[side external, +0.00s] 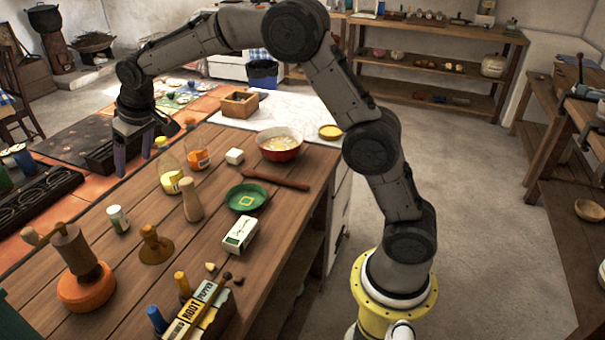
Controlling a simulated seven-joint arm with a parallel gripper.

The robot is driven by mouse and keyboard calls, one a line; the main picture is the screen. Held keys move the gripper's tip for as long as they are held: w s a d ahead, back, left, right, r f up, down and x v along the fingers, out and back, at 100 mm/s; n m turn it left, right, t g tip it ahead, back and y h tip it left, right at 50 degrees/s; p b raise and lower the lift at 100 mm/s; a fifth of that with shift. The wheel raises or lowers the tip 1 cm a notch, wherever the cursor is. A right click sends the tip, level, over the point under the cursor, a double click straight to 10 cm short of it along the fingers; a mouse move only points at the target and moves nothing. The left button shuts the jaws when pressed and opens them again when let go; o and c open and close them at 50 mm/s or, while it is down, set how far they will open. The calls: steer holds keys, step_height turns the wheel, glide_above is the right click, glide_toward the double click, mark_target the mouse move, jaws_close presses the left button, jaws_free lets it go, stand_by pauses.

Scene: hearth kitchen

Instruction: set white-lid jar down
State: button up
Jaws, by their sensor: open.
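A small jar with a white lid and a green-and-white label (118,219) stands upright on the wooden counter (205,225), left of a wooden peg-shaped piece. My gripper (133,165) is beyond it, near the counter's far left edge by the black stove parts. Its two fingers point down and are spread apart. Nothing shows between them. The gripper is apart from the jar. Whether the fingertips touch the surface below cannot be told from this angle.
Near my gripper stand a glass bottle with yellow contents (170,182) and an orange-filled jar (199,160). A wooden pestle-like piece (191,200), a brown wooden stand (156,248) and an orange-based grinder (86,289) surround the small jar. A red bowl (279,152) is farther back.

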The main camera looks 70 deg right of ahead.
steer(key=s+d+r, duration=0.1)
steer(key=s+r, duration=0.3)
steer(key=s, duration=0.6)
steer(key=s+d+r, duration=0.2)
steer(key=s+r, duration=0.3)
steer(key=s, duration=0.5)
steer(key=s+f, duration=0.2)
steer(key=s, duration=0.8)
steer(key=s+f, duration=0.3)
steer(key=s, duration=0.7)
steer(key=shift+s+d+f+t, duration=0.15)
steer(key=shift+s+d+t, duration=0.15)
steer(key=shift+d+t, duration=0.15)
